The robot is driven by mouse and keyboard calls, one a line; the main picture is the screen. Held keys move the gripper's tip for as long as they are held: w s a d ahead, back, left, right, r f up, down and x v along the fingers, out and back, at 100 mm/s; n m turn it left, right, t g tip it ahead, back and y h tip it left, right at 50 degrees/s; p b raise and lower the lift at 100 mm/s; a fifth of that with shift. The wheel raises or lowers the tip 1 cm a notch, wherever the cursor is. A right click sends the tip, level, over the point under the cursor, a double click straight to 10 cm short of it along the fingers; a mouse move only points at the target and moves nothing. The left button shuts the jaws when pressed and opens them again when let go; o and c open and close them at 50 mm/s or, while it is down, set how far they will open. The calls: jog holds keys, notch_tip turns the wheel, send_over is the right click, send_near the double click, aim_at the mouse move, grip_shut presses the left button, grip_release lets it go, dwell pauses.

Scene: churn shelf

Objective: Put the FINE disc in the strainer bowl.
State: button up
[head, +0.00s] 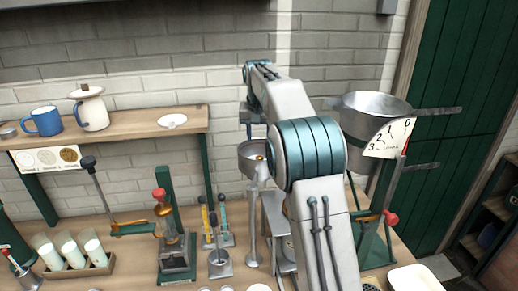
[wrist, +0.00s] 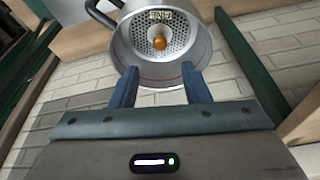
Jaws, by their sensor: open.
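A small grey metal bowl (head: 247,165) stands on a slim post in the middle of the head view, partly covered by my arm. It also shows in the wrist view (wrist: 122,50). A perforated metal disc (wrist: 178,44) with a brass knob (wrist: 160,42) lies inside it. The disc bears a small label that I cannot read with certainty. In the head view the orange-brown knob (head: 259,157) shows over the bowl. My gripper (wrist: 160,78) is open and empty, its two blue fingertips apart near the bowl's rim. Whether they touch the rim is unclear.
A large metal pan (head: 378,103) with dark handles and a numbered dial (head: 390,140) stands right of my arm. A wooden shelf (head: 130,127) holds a blue mug (head: 43,121) and a white jug (head: 92,112). A lever press (head: 175,240) and several glasses stand below.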

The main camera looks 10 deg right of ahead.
jog(key=s+r+n, duration=0.1)
jog(key=s+r, duration=0.2)
jog(key=s, duration=0.7)
jog(key=s+r, duration=0.3)
jog(key=s, duration=0.7)
jog(key=s+f, duration=0.5)
jog(key=s, duration=0.5)
jog(key=s+f+n+t, duration=0.1)
jog(key=s+f, duration=0.5)
jog(key=s, duration=0.5)
jog(key=shift+s+d+f+y, duration=0.15)
jog(key=shift+s+d+y, duration=0.05)
jog(key=shift+s+y, duration=0.1)
